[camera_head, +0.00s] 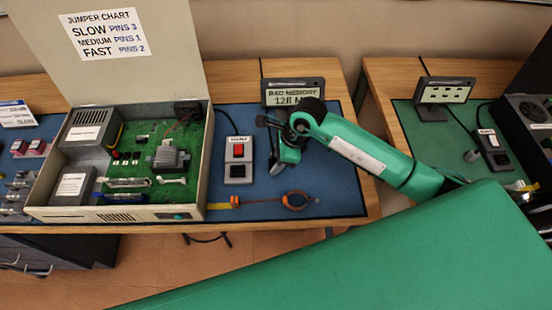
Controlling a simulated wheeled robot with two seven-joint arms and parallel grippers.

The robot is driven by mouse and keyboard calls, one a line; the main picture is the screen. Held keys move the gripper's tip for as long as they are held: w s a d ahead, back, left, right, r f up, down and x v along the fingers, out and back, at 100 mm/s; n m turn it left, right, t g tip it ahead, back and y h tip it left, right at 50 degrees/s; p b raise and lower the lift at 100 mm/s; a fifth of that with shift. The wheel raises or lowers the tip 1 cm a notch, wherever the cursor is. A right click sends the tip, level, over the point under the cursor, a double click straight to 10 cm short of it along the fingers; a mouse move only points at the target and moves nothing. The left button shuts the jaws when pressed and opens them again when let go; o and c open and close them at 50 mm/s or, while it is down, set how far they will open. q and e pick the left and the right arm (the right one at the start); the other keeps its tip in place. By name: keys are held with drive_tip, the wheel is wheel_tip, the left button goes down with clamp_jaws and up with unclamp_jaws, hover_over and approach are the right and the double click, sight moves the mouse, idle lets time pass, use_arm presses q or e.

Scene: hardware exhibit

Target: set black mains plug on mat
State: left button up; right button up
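The blue mat (336,170) covers the middle of the wooden bench. My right arm reaches in from the right, and its gripper (273,143) is over the mat, just right of the switch box. Its dark fingers are small and partly hidden by the wrist, so I cannot tell if they are open or shut. I cannot clearly make out a black mains plug; dark shapes by the gripper blend with it. My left gripper is not in view.
A grey box with a red switch (238,160) stands on the mat, its cable running back. An open computer case (130,207) is at left. A display (292,93) stands behind the gripper. A wrist strap (295,200) lies at the front. A second bench (385,75) is right.

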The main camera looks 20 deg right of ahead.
drive_tip(key=shift+r, duration=0.2)
drive_tip(key=shift+d+r, duration=0.15)
drive_tip(key=shift+r, duration=0.15)
use_arm(q)
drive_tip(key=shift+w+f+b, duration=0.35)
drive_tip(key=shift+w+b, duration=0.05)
drive_tip(key=shift+b, duration=0.35)
use_arm(e)
drive_tip(key=v, duration=1.1)
drive_tip(key=shift+s+d+r, duration=0.1)
